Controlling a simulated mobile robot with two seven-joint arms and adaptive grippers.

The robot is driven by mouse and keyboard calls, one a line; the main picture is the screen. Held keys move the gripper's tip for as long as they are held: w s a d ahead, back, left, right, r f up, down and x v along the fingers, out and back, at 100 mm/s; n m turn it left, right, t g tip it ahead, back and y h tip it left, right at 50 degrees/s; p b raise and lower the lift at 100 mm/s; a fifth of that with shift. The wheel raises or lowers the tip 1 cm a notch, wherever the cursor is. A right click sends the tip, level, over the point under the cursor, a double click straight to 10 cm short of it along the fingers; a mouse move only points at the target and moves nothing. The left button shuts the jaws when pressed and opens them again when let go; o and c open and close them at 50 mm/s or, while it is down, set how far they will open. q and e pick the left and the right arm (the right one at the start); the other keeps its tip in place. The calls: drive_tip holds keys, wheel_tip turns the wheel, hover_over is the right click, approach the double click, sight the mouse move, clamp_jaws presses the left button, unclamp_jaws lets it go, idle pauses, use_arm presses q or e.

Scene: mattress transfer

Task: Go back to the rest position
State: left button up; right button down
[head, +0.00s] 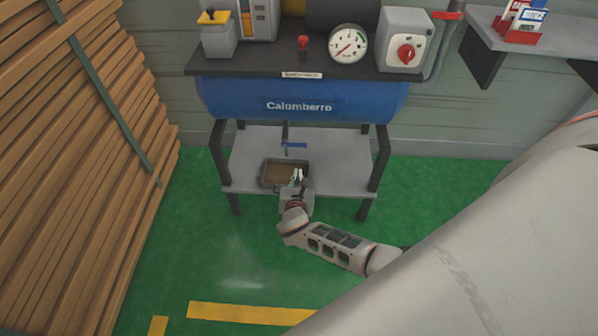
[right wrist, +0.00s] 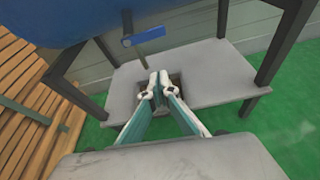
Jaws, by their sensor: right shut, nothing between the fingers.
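My right gripper (head: 298,176) is out over the front of the low grey shelf (head: 345,160) under a blue tank, beside a small brown tray (head: 272,172). In the right wrist view its two fingers (right wrist: 157,82) are together at the tips, with nothing between them. The tray is partly hidden behind the fingers there. My right arm reaches in from the lower right of the head view. My left gripper is in neither view.
The blue tank (head: 300,98) stands on dark legs, with a blue-handled valve (head: 293,145) hanging below it. A gauge (head: 347,44) and a red-knobbed box (head: 405,40) sit on top. Stacked planks (head: 70,150) fill the left. Green floor (head: 220,250) is clear in front.

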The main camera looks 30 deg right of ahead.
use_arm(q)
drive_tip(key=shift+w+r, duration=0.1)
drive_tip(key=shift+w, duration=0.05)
use_arm(e)
drive_tip(key=shift+s+f, duration=0.1)
drive_tip(key=s+a+f+m+g+y+p, duration=0.1)
drive_tip(key=s+a+m+y+p, duration=0.2)
drive_tip(key=s+m, duration=0.4)
drive_tip(key=s+a+f+m+g+y+p, duration=0.1)
drive_tip(key=s+a+f+m+g+y, duration=0.2)
drive_tip(key=s+a, duration=0.5)
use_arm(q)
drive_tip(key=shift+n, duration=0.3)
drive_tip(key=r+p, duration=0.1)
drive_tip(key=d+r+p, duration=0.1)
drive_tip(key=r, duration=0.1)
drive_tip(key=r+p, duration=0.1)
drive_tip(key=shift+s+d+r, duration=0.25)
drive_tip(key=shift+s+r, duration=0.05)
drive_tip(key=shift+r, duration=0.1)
use_arm(e)
drive_tip(key=s+a+r+m+t+y, duration=0.2)
drive_tip(key=s+r+m+y, duration=0.2)
drive_tip(key=s+r+m, duration=0.9)
drive_tip(key=shift+s+r+m+t, duration=0.3)
drive_tip(key=shift+s+m, duration=0.3)
drive_tip(key=shift+s, duration=0.2)
